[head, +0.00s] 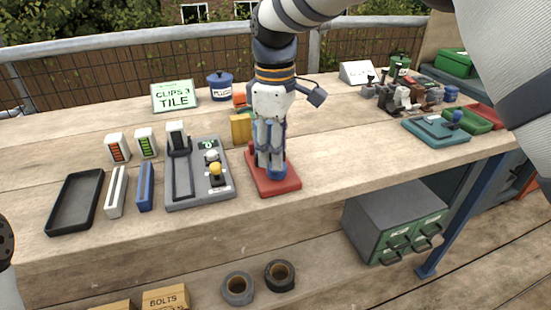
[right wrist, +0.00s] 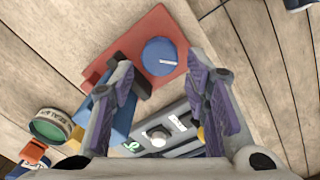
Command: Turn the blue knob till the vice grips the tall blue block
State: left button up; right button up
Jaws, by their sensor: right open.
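The blue knob (head: 277,173) sits on the vice's red base (head: 275,187) at the middle of the bench. In the right wrist view, the round knob (right wrist: 158,54) has a white mark and lies just beyond and between my fingertips. My right gripper (head: 269,163) points down over the vice. Its fingers stand apart on either side of the knob, with no clear contact visible. A blue block (right wrist: 122,112) shows beside a dark vice jaw (right wrist: 141,86), partly hidden by one finger. I cannot tell whether the jaws touch it. My left gripper is out of view.
Left of the vice stand a grey panel (head: 173,203) with knobs, a black tray (head: 75,203) and long white and blue pieces. A yellow block (head: 240,128) is close to my right gripper. A blue pot (head: 220,87) stands behind.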

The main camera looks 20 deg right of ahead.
jog(key=shift+f, duration=1.8)
jog(key=c, duration=0.9)
jog(key=shift+m, duration=0.4)
jog(key=m, duration=0.4)
jog(key=shift+w+m+p, duration=0.1)
jog(key=shift+m+p, duration=0.2)
jog(key=shift+m, duration=0.1)
jog(key=m, duration=0.4)
jog(key=shift+m, duration=0.4)
jog(key=shift+f+m, duration=0.1)
jog(key=shift+m, duration=0.2)
